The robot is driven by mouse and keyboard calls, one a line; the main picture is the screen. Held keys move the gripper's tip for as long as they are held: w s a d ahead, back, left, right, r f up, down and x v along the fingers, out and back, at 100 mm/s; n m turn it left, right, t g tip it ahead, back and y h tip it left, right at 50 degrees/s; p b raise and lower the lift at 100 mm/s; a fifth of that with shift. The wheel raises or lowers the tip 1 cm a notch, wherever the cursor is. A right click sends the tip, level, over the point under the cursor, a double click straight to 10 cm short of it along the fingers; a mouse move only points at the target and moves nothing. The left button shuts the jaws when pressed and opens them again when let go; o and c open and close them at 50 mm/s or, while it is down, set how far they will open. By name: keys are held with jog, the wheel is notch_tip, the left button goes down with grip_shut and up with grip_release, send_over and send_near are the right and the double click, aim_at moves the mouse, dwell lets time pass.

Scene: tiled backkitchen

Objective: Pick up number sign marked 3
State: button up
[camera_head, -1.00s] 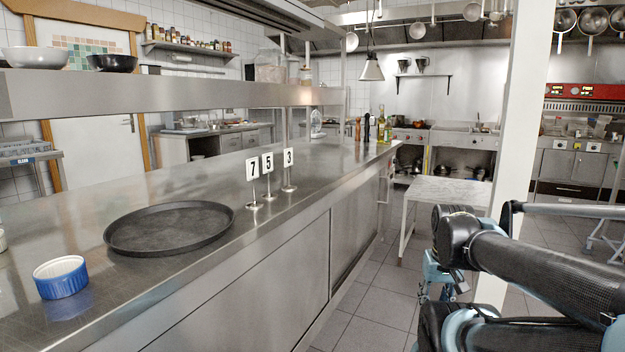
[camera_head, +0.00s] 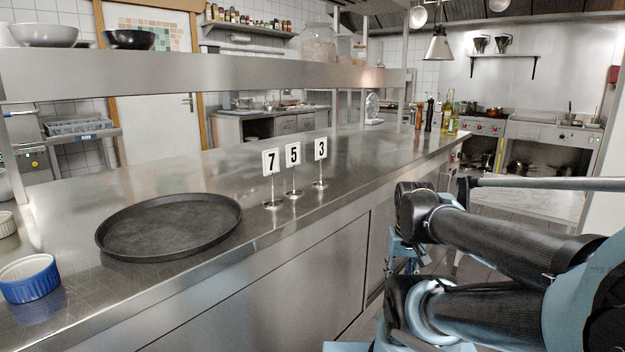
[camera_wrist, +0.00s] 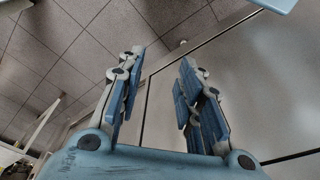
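The number sign marked 3 (camera_head: 320,150) is a small white card with a black digit on a thin metal stand. It stands upright on the steel counter (camera_head: 375,160), the rightmost of three signs. The sign marked 5 (camera_head: 293,155) is just left of it, and the sign marked 7 (camera_head: 271,162) is left of that. My gripper (camera_wrist: 160,85) is open and empty in the wrist view, its blue-padded fingers apart. Behind it are floor tiles and a steel counter panel. No sign shows in the wrist view.
A round black tray (camera_head: 170,228) lies on the counter left of the signs. A blue ramekin (camera_head: 30,280) stands at the near left. A raised steel shelf (camera_head: 200,78) runs above the counter's back side. Bottles (camera_head: 448,112) stand at the far end.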

jog(key=shift+w, duration=0.1)
notch_tip(320, 180, up, 43)
jog(key=m+g, duration=0.2)
jog(key=m, duration=0.5)
send_over(321, 158)
jog(key=f, duration=1.7)
jog(key=shift+w, duration=0.25)
jog(key=shift+c, duration=0.3)
grip_shut()
